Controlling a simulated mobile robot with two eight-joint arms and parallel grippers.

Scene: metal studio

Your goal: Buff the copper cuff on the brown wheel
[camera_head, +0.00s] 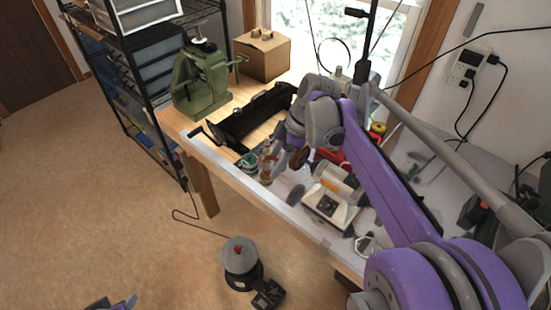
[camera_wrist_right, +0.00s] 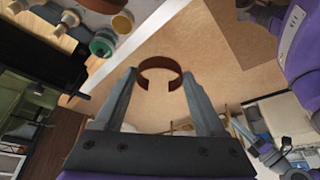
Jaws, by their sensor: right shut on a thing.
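The copper cuff (camera_wrist_right: 160,66) is a dark reddish-brown open ring in the right wrist view. My right gripper (camera_wrist_right: 161,76) is shut on it, with a fingertip at each side of the ring. In the head view the cuff (camera_head: 299,157) shows small beside my right gripper (camera_head: 290,158), over the bench. A white machine (camera_head: 328,207) with wheels stands on the bench to the right of the cuff. A dark grey wheel (camera_head: 296,194) is at its left. I cannot surely tell which wheel is brown. Only a part of my left gripper (camera_head: 122,303) shows at the bottom left.
A green jar (camera_head: 247,162) and small brown pieces stand near the bench's front edge.

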